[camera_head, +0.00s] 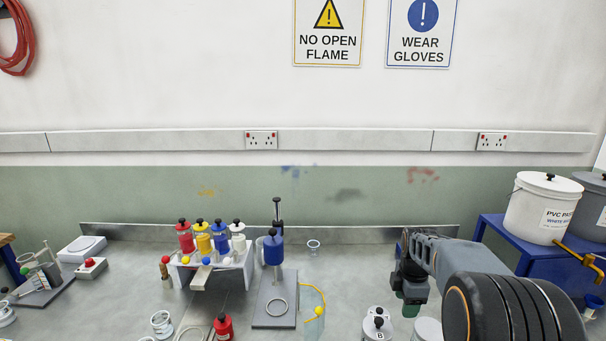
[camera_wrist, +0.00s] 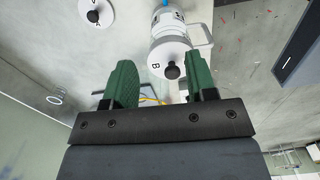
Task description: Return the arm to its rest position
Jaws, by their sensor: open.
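My arm (camera_head: 450,262) reaches in from the right of the head view and ends above the bench. My gripper (camera_head: 412,302) has green fingers and points down at the right part of the bench. In the wrist view my gripper (camera_wrist: 160,84) is open, with nothing held between its two fingers.
A rack (camera_head: 243,262) holds red, yellow, blue and white bottles. A stand with a blue bottle (camera_head: 273,250) is right of it. A red bottle (camera_head: 223,327) stands at the front. White and grey buckets (camera_head: 542,210) stand on a blue table at right. Bench behind my gripper looks clear.

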